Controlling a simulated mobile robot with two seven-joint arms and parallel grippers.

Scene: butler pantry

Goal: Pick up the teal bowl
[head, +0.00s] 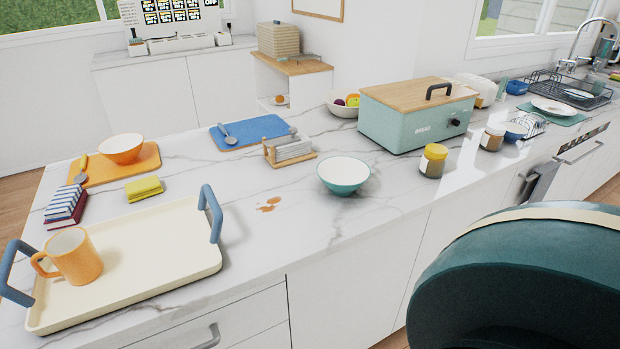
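The teal bowl (343,187) is white inside and stands upright on the marble counter (300,240), near the front edge at the middle of the head view. Nothing covers it and nothing touches it. Neither of my grippers shows in the head view.
A cream tray (150,285) with an orange mug (75,256) is at the front left. A dark teal rounded chair back (530,280) fills the lower right.

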